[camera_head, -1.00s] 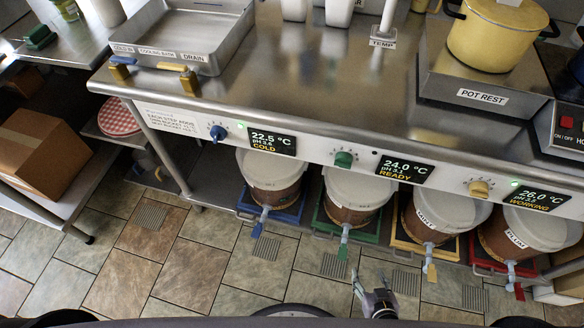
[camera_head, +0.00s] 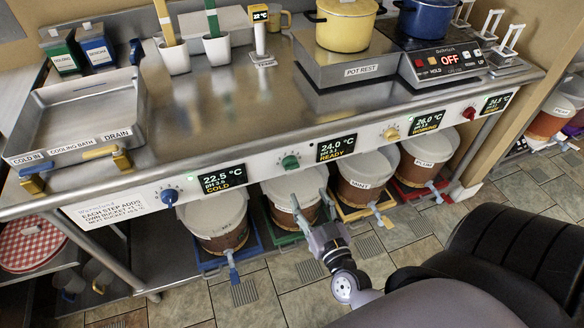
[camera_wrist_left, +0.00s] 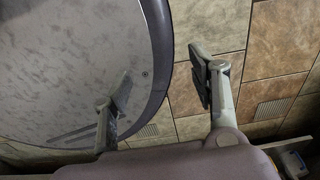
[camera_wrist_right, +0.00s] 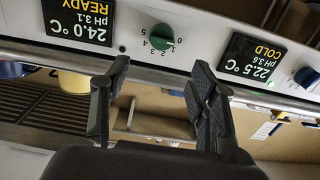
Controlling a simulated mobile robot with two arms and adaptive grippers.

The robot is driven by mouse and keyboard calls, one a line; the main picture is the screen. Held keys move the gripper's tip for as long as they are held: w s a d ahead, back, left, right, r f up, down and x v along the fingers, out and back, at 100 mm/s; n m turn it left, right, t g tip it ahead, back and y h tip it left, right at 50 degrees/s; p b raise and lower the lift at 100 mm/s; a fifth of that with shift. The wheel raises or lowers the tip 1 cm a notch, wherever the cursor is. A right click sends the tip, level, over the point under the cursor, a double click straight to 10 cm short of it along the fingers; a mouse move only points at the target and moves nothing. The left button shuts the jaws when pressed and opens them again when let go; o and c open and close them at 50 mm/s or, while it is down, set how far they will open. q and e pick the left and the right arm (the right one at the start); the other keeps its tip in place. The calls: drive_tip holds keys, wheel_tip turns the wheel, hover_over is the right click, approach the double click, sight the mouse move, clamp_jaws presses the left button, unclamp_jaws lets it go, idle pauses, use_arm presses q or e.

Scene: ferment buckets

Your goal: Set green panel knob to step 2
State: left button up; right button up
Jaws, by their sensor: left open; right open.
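The green knob (camera_head: 290,162) sits on the white front panel (camera_head: 262,172), left of the 24.0 °C READY display (camera_head: 337,147). In the right wrist view, which is upside down, the green knob (camera_wrist_right: 162,38) shows with its numbered scale; its exact pointer step is hard to read. My right gripper (camera_head: 311,208) is open and empty in front of the buckets, below the knob and apart from it. In its wrist view the spread fingers (camera_wrist_right: 158,78) are below the knob in the picture. My left gripper (camera_wrist_left: 160,92) is open and empty above the floor; the head view does not show it.
A blue knob (camera_head: 170,196), a yellow knob (camera_head: 391,133) and a red knob (camera_head: 469,113) share the panel. Lidded buckets (camera_head: 215,213) stand on coloured trays below. The steel counter (camera_head: 230,105) overhangs the panel. Tiled floor (camera_head: 285,290) is open in front.

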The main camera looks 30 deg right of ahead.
sight(293, 168)
drive_tip(key=x, duration=1.1)
drive_tip(key=shift+w, duration=0.3)
drive_tip(key=shift+a, duration=0.1)
drive_tip(key=c, duration=1.1)
